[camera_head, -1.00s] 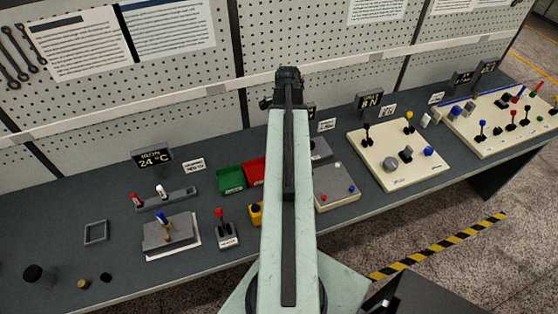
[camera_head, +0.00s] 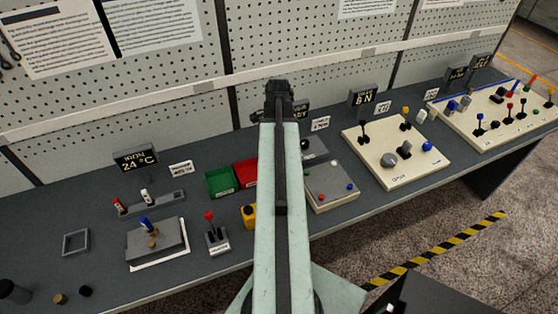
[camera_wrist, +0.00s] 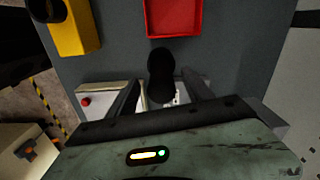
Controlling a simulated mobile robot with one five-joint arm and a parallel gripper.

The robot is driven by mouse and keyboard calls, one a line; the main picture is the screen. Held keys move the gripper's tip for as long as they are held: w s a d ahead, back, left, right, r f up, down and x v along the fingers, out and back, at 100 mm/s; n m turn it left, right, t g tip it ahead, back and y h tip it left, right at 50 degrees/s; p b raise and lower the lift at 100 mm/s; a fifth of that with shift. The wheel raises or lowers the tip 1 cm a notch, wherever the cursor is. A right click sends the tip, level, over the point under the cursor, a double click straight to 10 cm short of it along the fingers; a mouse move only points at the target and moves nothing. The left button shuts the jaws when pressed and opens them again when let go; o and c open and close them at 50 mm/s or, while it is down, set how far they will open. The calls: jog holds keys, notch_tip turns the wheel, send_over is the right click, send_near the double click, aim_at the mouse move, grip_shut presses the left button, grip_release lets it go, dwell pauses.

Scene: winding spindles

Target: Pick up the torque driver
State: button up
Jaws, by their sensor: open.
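A dark, rounded, upright-looking handle (camera_wrist: 161,72), which I take to be the torque driver, shows in the wrist view between my gripper's two fingers. It is seen nearly end-on, and its lower part is hard to make out. My gripper (camera_wrist: 163,88) is open, with one finger on each side of the handle; I cannot tell whether either touches it. In the head view my gripper (camera_head: 280,92) is at the far end of my arm, and the arm hides the bench beneath it, so I cannot pick out the driver there.
A red bin (camera_wrist: 173,33) is just beyond the handle, with a yellow block (camera_wrist: 75,33) to its left. A green bin (camera_head: 219,182) stands beside the red one. A light box with buttons (camera_head: 332,187) is right of my arm. The bench (camera_head: 95,205) has bare patches at left.

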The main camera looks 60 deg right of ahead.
jog(key=f+b, duration=0.3)
jog(key=f, duration=0.1)
jog(key=shift+d+f+b, duration=0.2)
jog(key=shift+f+b, duration=0.15)
jog(key=shift+r, duration=0.2)
grip_shut()
jog(key=shift+r+p, duration=0.1)
jog(key=shift+p, duration=0.25)
